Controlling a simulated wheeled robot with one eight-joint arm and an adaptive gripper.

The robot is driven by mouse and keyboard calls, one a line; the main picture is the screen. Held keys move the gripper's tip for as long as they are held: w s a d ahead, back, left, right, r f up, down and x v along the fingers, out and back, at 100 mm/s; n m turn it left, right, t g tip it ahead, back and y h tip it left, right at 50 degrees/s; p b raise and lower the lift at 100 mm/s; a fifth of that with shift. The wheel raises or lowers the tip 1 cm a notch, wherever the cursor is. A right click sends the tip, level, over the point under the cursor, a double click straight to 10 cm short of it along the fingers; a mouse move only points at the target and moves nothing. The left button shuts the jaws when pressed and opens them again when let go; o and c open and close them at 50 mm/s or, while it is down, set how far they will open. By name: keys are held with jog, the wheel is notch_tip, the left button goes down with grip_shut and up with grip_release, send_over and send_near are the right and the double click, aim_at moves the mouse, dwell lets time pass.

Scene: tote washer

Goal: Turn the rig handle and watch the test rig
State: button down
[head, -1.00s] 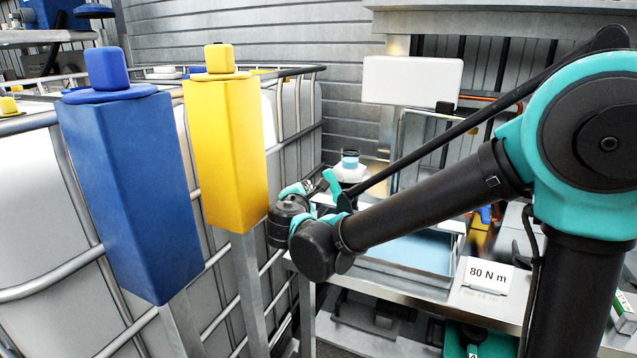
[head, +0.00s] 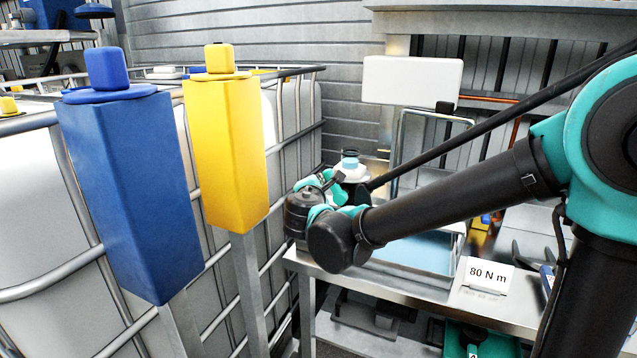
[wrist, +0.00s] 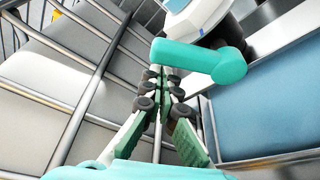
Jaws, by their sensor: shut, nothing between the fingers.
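My gripper (wrist: 162,78) shows in the wrist view with its green-padded fingers together and nothing between them. A teal elbow-shaped piece (wrist: 205,62) lies just right of the fingertips; I cannot tell whether it is the rig handle or part of my arm. A white and blue rounded object (wrist: 190,12) is behind it, and a similar white piece with a blue band (head: 350,162) stands behind my wrist in the head view. I cannot make out the rig handle for certain. My wrist hides part of the bench there.
A metal bench (head: 510,315) carries a blue-bottomed tray (head: 425,255) and an "80 N m" card (head: 486,275). A blue post (head: 130,190) and a yellow post (head: 228,150) stand left, before a caged white tank (head: 25,190). A white blank panel (head: 412,80) is at the back.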

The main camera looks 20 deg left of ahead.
aim_at(331, 174)
jog(key=shift+d+r+m, duration=0.2)
jog(key=shift+d+m, duration=0.05)
jog(key=shift+m, duration=0.25)
jog(key=shift+d+r+m+t+y, duration=0.35)
jog(key=shift+d+m, duration=0.25)
jog(key=shift+m, duration=0.2)
jog(key=shift+s+d+r, duration=0.1)
jog(key=shift+d+r, duration=0.1)
jog(key=shift+d, duration=0.25)
jog(key=shift+s+d+r, duration=0.1)
jog(key=shift+d+r, duration=0.1)
jog(key=shift+d, duration=0.2)
jog(key=shift+w+d, duration=0.1)
